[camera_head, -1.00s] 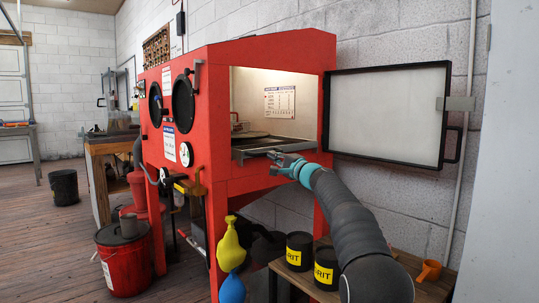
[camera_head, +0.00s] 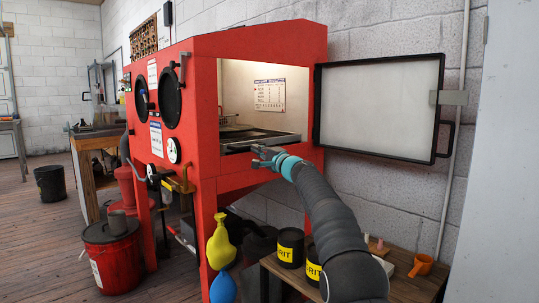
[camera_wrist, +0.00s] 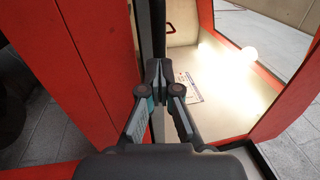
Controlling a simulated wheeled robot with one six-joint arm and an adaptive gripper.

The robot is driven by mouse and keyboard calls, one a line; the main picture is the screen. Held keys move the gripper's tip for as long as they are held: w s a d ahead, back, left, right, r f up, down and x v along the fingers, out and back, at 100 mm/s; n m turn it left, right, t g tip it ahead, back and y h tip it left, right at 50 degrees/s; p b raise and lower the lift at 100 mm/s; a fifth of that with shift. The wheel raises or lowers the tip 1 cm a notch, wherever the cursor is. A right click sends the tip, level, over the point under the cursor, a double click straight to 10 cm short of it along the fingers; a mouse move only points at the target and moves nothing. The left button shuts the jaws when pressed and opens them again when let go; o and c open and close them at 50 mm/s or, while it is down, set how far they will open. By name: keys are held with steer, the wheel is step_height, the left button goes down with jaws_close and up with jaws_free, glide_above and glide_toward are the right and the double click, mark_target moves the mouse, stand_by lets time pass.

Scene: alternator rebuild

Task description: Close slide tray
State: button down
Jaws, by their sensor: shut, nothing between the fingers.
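The slide tray (camera_head: 262,136) is a dark, flat tray with a light metal front rim, inside the lit opening of the red blast cabinet (camera_head: 206,110). Its front edge lies near the sill of the opening. My gripper (camera_head: 257,151) is shut and empty, just in front of and slightly below the tray's front edge. I cannot tell whether it touches the edge. In the wrist view my gripper's fingertips (camera_wrist: 160,68) meet in front of a dark upright bar, with the pale cabinet interior beyond.
The cabinet's side door (camera_head: 380,108) stands wide open to the right. A low bench (camera_head: 400,288) below holds black grit cans (camera_head: 290,247) and an orange scoop (camera_head: 421,265). A yellow bulb (camera_head: 220,243) hangs by the cabinet leg. A red bucket (camera_head: 112,262) stands at left.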

steer(key=b+v, duration=0.9)
steer(key=v, duration=0.5)
step_height(320, 180, down, 14)
steer(key=s+n+g+h, duration=0.2)
steer(key=g, duration=0.2)
steer(key=s+f+n+g+h+p, duration=0.2)
steer(key=s+f+g+h, duration=0.15)
steer(key=s+f, duration=0.65)
steer(key=s+d+f+n+g+h+p, duration=0.15)
steer(key=s+d, duration=0.25)
steer(key=s, duration=0.7)
steer(key=s+d+n+g+h+p, duration=0.1)
steer(key=s+d+n+h+p, duration=0.15)
steer(key=s, duration=0.75)
steer(key=s+d+f+n+g+h+p, duration=0.1)
steer(key=s+d+h, duration=0.3)
steer(key=s, duration=0.7)
steer(key=s+d+r+t+p, duration=0.1)
steer(key=s+d+r+p, duration=0.2)
steer(key=s, duration=0.7)
steer(key=shift+r+n+t, duration=0.3)
steer(key=shift+r, duration=0.55)
